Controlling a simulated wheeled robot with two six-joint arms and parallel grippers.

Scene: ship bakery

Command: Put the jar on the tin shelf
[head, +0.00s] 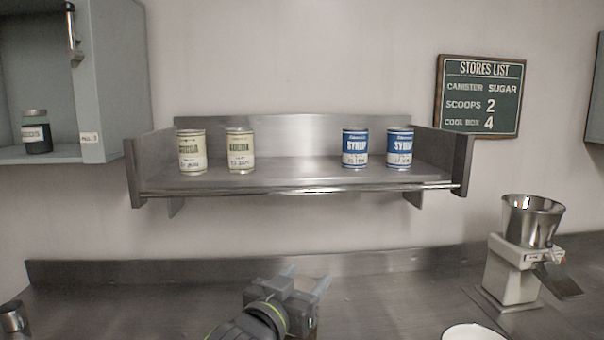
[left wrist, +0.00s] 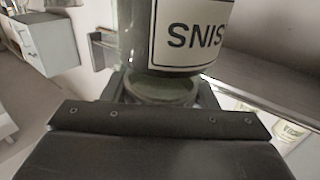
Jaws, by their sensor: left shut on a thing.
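The left wrist view shows a dark green jar (left wrist: 135,35) close up, with a white label whose visible letters look like "SNIS". Its narrower end (left wrist: 165,88) is at the jaws of my left gripper, which is shut on it. In the head view my left gripper (head: 305,281) is low in the middle, over the counter and below the shelf; I cannot make out the jar there. The tin shelf (head: 290,172) is a metal wall shelf with a front rail. Two cream tins (head: 192,151) stand on its left, two blue syrup tins (head: 355,148) on its right. My right gripper is not in view.
The shelf's middle is free between the tin pairs. Another dark jar (head: 37,138) stands in the open cabinet (head: 122,80) at left. A grinder (head: 515,265) stands on the counter (head: 390,300) at right, near a white round thing (head: 472,334). A stores-list board (head: 480,97) hangs on the wall.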

